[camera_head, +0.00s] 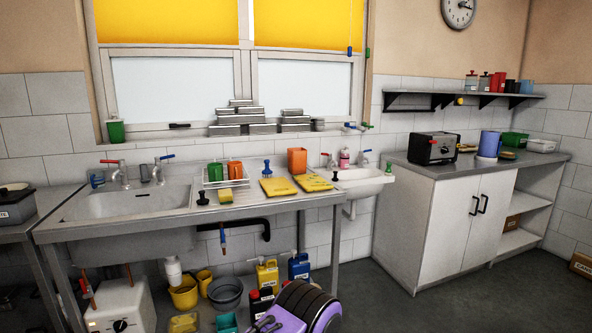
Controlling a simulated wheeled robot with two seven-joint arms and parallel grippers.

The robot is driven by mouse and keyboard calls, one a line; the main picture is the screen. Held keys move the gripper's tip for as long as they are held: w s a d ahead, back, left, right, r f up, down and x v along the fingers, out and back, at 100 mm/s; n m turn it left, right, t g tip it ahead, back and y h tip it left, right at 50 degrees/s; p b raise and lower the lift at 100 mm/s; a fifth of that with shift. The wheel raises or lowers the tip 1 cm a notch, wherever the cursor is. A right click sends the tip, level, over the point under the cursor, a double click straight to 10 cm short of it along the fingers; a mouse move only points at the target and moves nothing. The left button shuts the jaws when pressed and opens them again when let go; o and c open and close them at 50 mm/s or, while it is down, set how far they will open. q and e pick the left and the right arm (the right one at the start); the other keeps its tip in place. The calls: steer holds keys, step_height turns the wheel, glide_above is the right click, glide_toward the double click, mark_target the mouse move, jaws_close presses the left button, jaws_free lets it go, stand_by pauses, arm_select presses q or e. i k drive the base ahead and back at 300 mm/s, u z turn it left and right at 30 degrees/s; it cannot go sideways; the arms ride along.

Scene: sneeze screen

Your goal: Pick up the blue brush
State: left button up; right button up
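A small blue upright item (267,169) with a knob-like top stands on the steel sink counter (150,222), behind the yellow cloths. It may be the blue brush, but it is too small to be sure. A thin blue and red item (223,238) hangs below the counter's front edge; its kind is unclear. Neither of my grippers is in view, so nothing shows near or in them.
On the counter are yellow cloths (278,187), an orange cup (297,160) and a dish rack (225,178). Buckets (184,295), bottles (267,273) and a purple and dark ribbed object (300,308) stand below. The floor at right (450,305) is clear.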

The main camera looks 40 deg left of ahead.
mark_target(266, 172)
steer(key=u, duration=0.05)
steer(key=i, duration=1.05)
steer(key=u, duration=0.95)
steer(key=i, duration=0.75)
steer(key=u, duration=0.85)
